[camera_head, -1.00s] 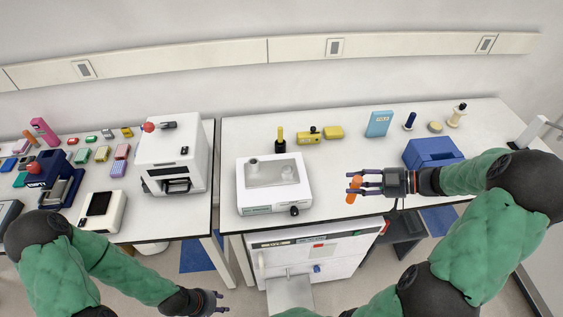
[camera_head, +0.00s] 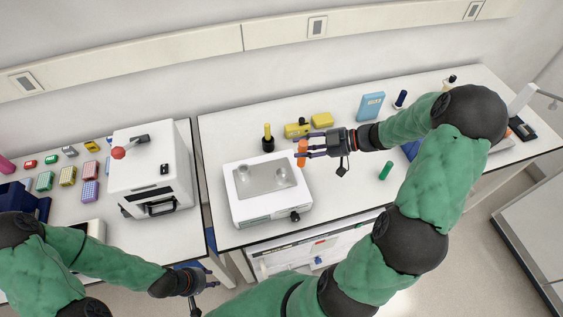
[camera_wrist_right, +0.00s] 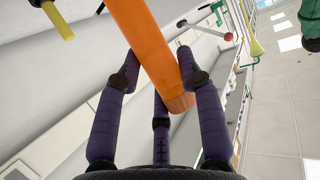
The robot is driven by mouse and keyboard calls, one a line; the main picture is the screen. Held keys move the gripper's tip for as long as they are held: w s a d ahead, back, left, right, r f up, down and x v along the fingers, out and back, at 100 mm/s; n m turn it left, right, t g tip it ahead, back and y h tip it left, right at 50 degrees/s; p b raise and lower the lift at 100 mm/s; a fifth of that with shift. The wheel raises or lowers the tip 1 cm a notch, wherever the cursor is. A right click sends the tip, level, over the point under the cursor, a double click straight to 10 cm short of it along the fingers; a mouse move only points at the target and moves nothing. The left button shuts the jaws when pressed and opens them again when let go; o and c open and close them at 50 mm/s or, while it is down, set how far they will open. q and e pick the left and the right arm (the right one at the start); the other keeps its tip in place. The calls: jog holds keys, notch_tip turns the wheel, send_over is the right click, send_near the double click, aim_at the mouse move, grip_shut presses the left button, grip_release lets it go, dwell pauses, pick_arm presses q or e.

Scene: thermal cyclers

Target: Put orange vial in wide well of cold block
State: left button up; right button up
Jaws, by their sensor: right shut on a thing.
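The orange vial (camera_head: 302,153) is held about upright in my right gripper (camera_head: 303,147), just right of the white unit. In the right wrist view the orange vial (camera_wrist_right: 150,45) lies between the dark purple fingers (camera_wrist_right: 160,75), its lower end pointing toward the palm. The white unit (camera_head: 272,212), which looks like the cold block, has a grey recessed top with two round features; their widths are hard to tell. The vial is apart from that recess. My left gripper (camera_head: 209,278) is empty, with its fingers apart, low in front of the table gap.
A yellow-and-black tool (camera_head: 267,138) stands behind the white unit; yellow boxes (camera_head: 322,120) are behind my right gripper. A green vial (camera_head: 385,171) is on the table to the right. A white machine with a red knob (camera_head: 152,175) is on the left table.

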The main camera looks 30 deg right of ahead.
jog(key=shift+w+a+f+b, duration=0.2)
jog(key=shift+w+a+f, duration=0.55)
jog(key=shift+f, duration=0.85)
jog(key=shift+w+a+f+b, duration=0.2)
jog(key=shift+w+a+f, duration=0.6)
jog(key=shift+f, duration=0.85)
jog(key=shift+w+a+f+b, duration=0.2)
jog(key=shift+w+a+f, duration=0.55)
jog(key=shift+f, duration=0.85)
jog(key=shift+s+a+f, duration=0.15)
jog(key=shift+a, duration=0.05)
jog(key=o, duration=1.2)
jog(key=shift+d, duration=0.1)
jog(key=shift+r, duration=0.25)
jog(key=v, duration=1.1)
jog(key=shift+s+d, duration=0.2)
jog(key=shift+d, duration=0.15)
jog(key=shift+r, duration=0.1)
